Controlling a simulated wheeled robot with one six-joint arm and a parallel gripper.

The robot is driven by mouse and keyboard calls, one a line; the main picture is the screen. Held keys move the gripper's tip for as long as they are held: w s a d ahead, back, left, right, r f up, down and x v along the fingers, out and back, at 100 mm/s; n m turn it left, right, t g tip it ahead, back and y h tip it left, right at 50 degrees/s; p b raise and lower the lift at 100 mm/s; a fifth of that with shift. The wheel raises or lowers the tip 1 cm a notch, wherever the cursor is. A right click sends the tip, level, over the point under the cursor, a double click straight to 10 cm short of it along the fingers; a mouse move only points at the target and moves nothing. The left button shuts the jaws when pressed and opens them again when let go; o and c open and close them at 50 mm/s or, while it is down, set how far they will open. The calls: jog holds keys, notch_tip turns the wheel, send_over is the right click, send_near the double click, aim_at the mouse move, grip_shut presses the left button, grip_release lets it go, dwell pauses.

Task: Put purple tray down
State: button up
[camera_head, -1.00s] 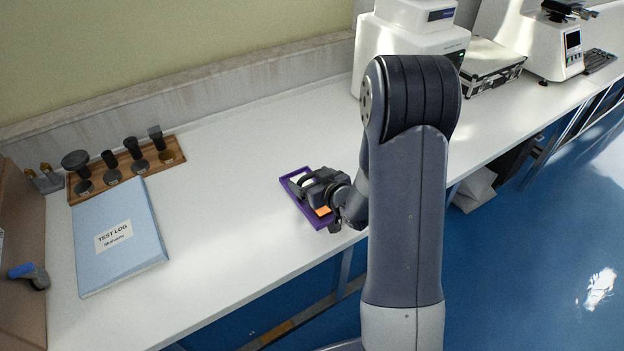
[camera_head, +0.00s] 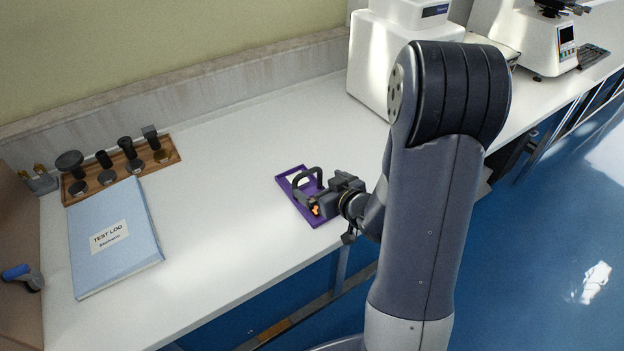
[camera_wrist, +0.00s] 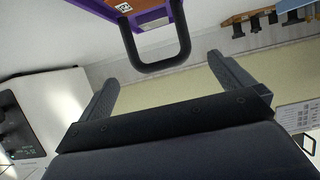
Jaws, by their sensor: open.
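The purple tray (camera_head: 298,184) lies on the white bench near its front edge, with a dark loop handle (camera_head: 304,176) standing up from it. In the wrist view the tray's purple side (camera_wrist: 152,17) and its dark handle (camera_wrist: 160,62) show at the top. My gripper (camera_head: 318,195) is beside the handle on the right, partly over the tray. In the wrist view my gripper's two fingers (camera_wrist: 163,82) are spread wide, with nothing between them, and the handle is just beyond the tips. Part of the tray is hidden behind my gripper.
A blue test log binder (camera_head: 112,236) and a wooden rack (camera_head: 122,170) of several dark tools are at the left. A white tester (camera_head: 385,62) stands behind my arm. The bench between binder and tray is clear.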

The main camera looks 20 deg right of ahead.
jog(key=shift+v, duration=2.45)
jog(key=shift+c, duration=0.3)
